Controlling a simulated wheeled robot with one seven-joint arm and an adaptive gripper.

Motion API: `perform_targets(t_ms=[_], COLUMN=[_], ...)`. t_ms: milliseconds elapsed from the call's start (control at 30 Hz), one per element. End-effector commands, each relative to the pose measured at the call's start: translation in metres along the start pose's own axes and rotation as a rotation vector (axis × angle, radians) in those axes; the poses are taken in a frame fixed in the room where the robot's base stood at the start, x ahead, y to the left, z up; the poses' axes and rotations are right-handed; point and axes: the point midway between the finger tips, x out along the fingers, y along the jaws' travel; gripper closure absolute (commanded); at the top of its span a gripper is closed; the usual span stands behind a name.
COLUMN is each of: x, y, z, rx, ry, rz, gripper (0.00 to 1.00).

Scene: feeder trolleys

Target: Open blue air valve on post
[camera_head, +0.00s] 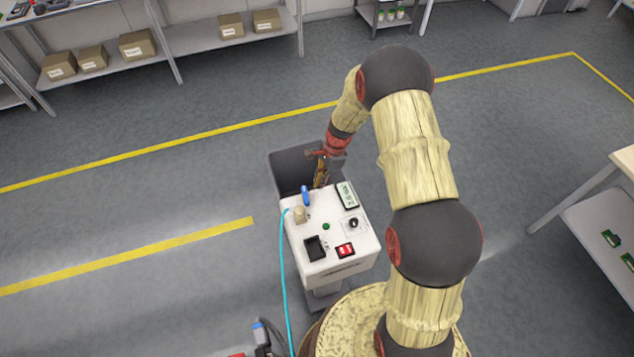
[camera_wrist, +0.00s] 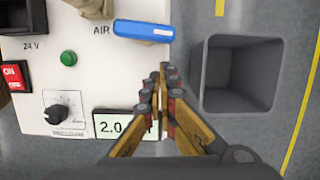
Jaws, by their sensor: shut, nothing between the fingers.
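The blue air valve handle (camera_head: 305,196) is at the far left edge of the white post top (camera_head: 312,235), beside a beige fitting (camera_head: 299,215). In the wrist view the blue handle (camera_wrist: 143,31) lies crosswise at the top, right of the "AIR" label, its right end reaching the panel's edge. My gripper (camera_head: 321,180) is at the far edge of the post, just right of the handle. In the wrist view my gripper (camera_wrist: 163,78) has its fingertips together and empty, below the handle with a visible gap. Its fingers hide part of the display (camera_wrist: 122,124).
A dark open bin (camera_head: 285,170) stands just beyond the post. The panel also holds a green button (camera_head: 326,226), a knob (camera_head: 353,223) and a red switch (camera_head: 345,251). A cyan hose (camera_head: 283,270) runs down the left side. Open floor lies to the left.

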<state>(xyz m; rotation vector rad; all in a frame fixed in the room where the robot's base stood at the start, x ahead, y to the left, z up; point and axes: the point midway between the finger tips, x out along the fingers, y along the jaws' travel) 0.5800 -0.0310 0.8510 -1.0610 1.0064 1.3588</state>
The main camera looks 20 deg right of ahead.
Motion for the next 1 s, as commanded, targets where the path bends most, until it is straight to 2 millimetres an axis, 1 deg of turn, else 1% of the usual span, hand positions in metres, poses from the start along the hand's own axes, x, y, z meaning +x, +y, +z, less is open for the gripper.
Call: perform_targets(t_ms=[67, 100, 200, 300, 400, 500, 600, 700, 1000], x=[-0.003, -0.011, -0.036, -0.057, -0.075, -0.089, -0.097, -0.101, -0.102], y=[0.003, 0.002, 0.002, 0.004, 0.005, 0.006, 0.007, 0.007, 0.007], z=[-0.011, -0.012, -0.01, -0.01, -0.011, -0.01, -0.01, -0.01, -0.01], rx=[0.001, -0.001, -0.003, -0.003, -0.001, -0.002, -0.003, -0.003, -0.003], ry=[0.0, 0.001, 0.001, 0.001, 0.001, 0.001, 0.0, 0.0, 0.0], rz=[0.0, -0.003, -0.005, -0.002, -0.003, -0.002, 0.0, 0.001, 0.001], gripper=[1.0, 1.0, 1.0, 1.0, 1.0, 1.0, 1.0, 1.0, 1.0])
